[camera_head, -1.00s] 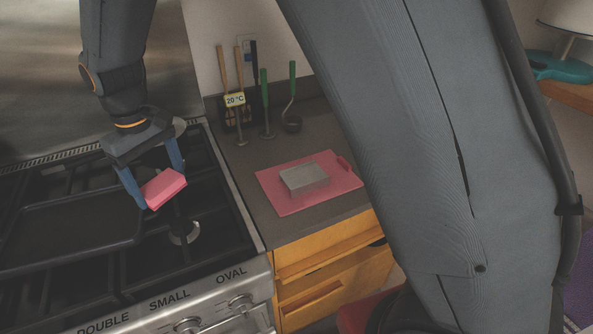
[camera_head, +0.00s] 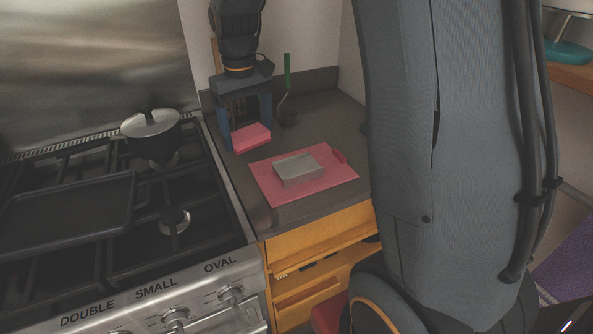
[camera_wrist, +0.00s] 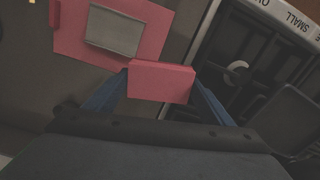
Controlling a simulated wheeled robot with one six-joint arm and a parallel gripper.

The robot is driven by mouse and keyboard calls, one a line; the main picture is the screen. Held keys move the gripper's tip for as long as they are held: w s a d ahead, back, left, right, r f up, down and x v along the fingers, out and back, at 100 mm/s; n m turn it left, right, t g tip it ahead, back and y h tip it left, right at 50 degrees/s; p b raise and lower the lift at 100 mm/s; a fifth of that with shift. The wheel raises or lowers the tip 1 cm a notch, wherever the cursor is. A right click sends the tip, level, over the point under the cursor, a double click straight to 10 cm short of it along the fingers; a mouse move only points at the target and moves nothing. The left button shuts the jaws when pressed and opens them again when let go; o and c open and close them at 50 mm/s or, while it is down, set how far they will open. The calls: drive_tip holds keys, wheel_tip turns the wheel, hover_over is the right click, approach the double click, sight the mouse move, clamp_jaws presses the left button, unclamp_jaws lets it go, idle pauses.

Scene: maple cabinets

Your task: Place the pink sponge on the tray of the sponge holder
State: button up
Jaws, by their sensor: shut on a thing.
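My gripper (camera_head: 247,131) is shut on the pink sponge (camera_head: 252,138), with a blue finger on each side of it. The sponge is held at the fingertips, over or behind the back left of the pink board; its height above the counter is hard to tell. The wrist view also shows the sponge (camera_wrist: 161,83), overlapping the board's edge in the picture. A flat pink board (camera_head: 262,182) with a handle lies on the counter, and a grey rectangular block (camera_head: 297,170) lies on it. No part is clearly recognisable as a sponge holder with a tray.
The stove (camera_head: 95,250) is at the left, with a lidded pot (camera_head: 152,135) and a dark griddle (camera_head: 65,210). A green-handled ladle (camera_head: 287,85) stands at the back of the counter, right of my gripper. Bare counter (camera_head: 330,115) lies at the back right.

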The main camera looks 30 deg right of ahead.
drive_tip(key=m+b, duration=0.1)
drive_tip(key=m, duration=0.1)
hover_over(298, 167)
wheel_tip(298, 167, down, 10)
drive_tip(key=shift+w+r+p, duration=0.1)
drive_tip(key=shift+r+p, duration=0.1)
drive_tip(key=shift+p, duration=1.05)
drive_tip(key=shift+f, duration=0.15)
drive_tip(key=o, duration=1)
drive_tip(key=shift+o, duration=0.2)
